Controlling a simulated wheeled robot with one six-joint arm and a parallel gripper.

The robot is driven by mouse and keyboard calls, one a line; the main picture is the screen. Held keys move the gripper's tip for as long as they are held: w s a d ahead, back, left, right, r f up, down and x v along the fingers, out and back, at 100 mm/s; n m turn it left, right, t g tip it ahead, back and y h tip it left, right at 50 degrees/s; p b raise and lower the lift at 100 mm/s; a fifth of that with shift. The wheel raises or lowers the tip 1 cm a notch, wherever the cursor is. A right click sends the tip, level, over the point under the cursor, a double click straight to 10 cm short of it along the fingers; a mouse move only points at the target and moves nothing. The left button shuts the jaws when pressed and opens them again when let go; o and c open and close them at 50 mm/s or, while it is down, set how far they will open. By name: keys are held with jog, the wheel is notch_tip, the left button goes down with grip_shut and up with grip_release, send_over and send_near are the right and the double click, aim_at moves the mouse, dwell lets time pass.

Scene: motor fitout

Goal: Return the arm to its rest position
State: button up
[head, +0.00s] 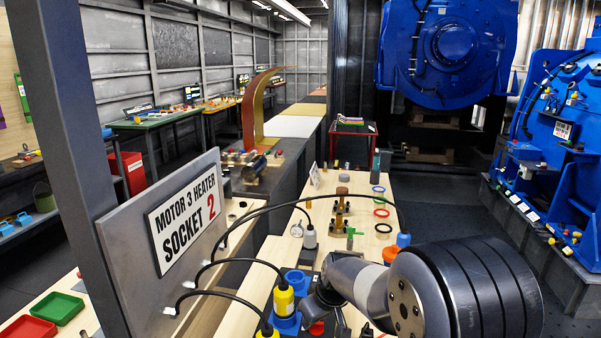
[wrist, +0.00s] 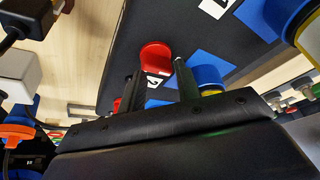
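My arm (head: 358,281) shows at the lower right of the head view, reaching low over the wooden bench. In the wrist view my gripper (wrist: 160,78) has its two dark fingers apart, with nothing seen held between them. A red round cap (wrist: 156,56) lies just past the fingertips, with a white label marked 2 beside it. A blue round part (wrist: 207,76) stands just right of the right finger. Whether the fingers touch either one is unclear. In the head view the fingers are mostly hidden by the arm.
Yellow-and-blue plugs (head: 283,301) stand close left of my arm. Black cables (head: 236,262) run to a grey panel with a "Motor 3 Heater Socket 2" sign (head: 185,222). An orange-and-blue part (head: 392,252) stands behind the arm. Rings and small parts crowd the bench's far end.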

jog(key=shift+m+t+h+p, duration=0.2)
jog(key=shift+m+h+p, duration=0.3)
jog(key=shift+m, duration=0.6)
jog(key=shift+m+t+h+p, duration=0.2)
jog(key=shift+m+p, duration=0.45)
jog(key=shift+m, duration=0.45)
jog(key=shift+d+m+h, duration=0.1)
jog(key=shift+m+h, duration=0.7)
jog(key=shift+m, duration=1.3)
jog(key=shift+d, duration=0.1)
